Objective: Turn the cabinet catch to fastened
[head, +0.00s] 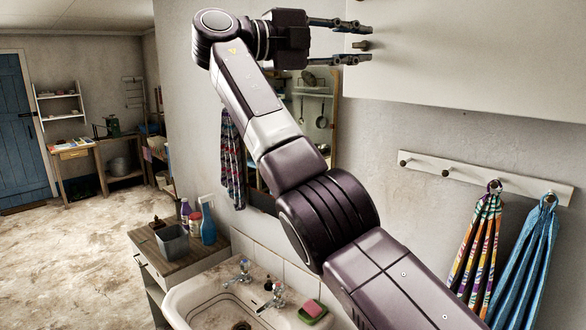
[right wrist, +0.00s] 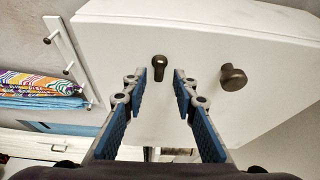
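The white cabinet (head: 470,60) hangs on the wall at the upper right of the head view, and its white face (right wrist: 200,40) fills much of the right wrist view. A small dark bronze catch (right wrist: 158,62) sits on it, with a short handle pointing down in that picture. In the head view the catch (head: 361,45) shows small between the fingers. My right gripper (head: 367,43) is open, its fingers on either side of the catch. In the right wrist view the fingertips (right wrist: 160,76) show a gap to the catch on both sides. My left gripper is not in view.
A round dark knob (right wrist: 232,77) stands out from the cabinet, right of the catch in the right wrist view. A peg rail (head: 480,178) with striped and blue towels (head: 520,255) is on the wall below. A sink (head: 240,300) and a mirror are behind my right arm.

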